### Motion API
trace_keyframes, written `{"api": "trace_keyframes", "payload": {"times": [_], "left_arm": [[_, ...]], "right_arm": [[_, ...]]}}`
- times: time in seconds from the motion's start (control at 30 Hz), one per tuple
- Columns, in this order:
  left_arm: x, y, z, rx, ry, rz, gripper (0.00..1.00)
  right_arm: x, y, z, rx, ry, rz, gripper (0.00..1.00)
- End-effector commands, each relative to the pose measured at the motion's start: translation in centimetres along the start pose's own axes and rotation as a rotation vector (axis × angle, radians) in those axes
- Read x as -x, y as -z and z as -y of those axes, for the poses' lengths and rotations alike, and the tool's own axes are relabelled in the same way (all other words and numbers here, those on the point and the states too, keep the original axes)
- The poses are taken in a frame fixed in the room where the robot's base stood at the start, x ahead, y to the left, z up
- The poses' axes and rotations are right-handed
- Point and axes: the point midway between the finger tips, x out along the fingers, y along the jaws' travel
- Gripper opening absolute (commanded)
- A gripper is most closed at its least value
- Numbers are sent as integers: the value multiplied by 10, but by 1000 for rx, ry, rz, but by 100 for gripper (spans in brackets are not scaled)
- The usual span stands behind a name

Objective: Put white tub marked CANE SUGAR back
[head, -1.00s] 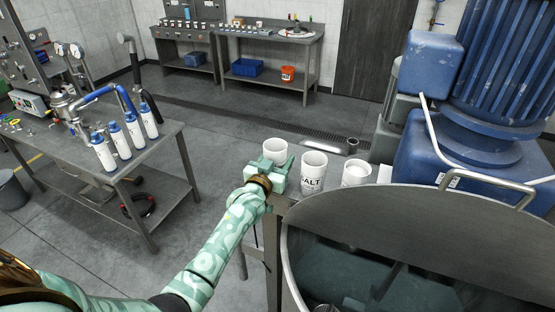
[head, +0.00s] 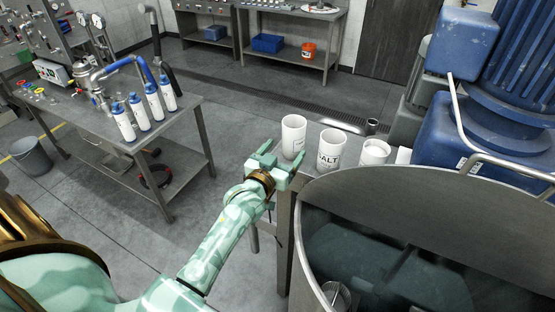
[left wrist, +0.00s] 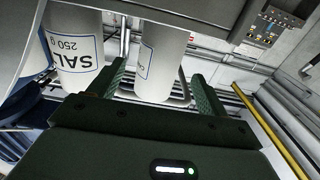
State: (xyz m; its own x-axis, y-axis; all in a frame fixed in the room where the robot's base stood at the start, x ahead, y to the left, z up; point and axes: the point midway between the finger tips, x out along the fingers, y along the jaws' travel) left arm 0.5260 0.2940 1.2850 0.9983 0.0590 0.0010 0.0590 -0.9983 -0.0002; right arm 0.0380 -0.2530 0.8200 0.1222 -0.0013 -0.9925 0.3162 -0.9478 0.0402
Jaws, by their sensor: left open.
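A white tub (head: 293,133) stands upright on a small steel table; its lettering cannot be read in the head view. In the left wrist view this tub (left wrist: 160,62) shows only a blue-edged part of its label. My left gripper (head: 282,155) is open, with its fingers on the near side of this tub. In the left wrist view the fingers (left wrist: 160,92) are spread to either side of it, and contact cannot be told. A tub marked SALT (head: 330,152) stands to its right. My right gripper is not in view.
A third white tub (head: 375,152) stands right of the salt. The large steel mixer bowl (head: 430,205) is close on the right, under a blue motor (head: 470,50). A steel bench (head: 185,125) with blue-topped bottles stands left. Floor between is clear.

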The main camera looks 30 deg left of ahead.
Motion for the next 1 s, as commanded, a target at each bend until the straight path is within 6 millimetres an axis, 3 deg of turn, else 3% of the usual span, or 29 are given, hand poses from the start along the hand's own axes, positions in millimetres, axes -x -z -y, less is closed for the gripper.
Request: {"api": "trace_keyframes", "payload": {"times": [0.1,0.3,1.0], "left_arm": [[23,-2,0,-1,0,2,77],[39,0,0,0,0,0,77],[40,0,0,-1,0,0,77]], "right_arm": [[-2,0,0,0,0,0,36],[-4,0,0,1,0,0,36],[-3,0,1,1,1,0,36]]}}
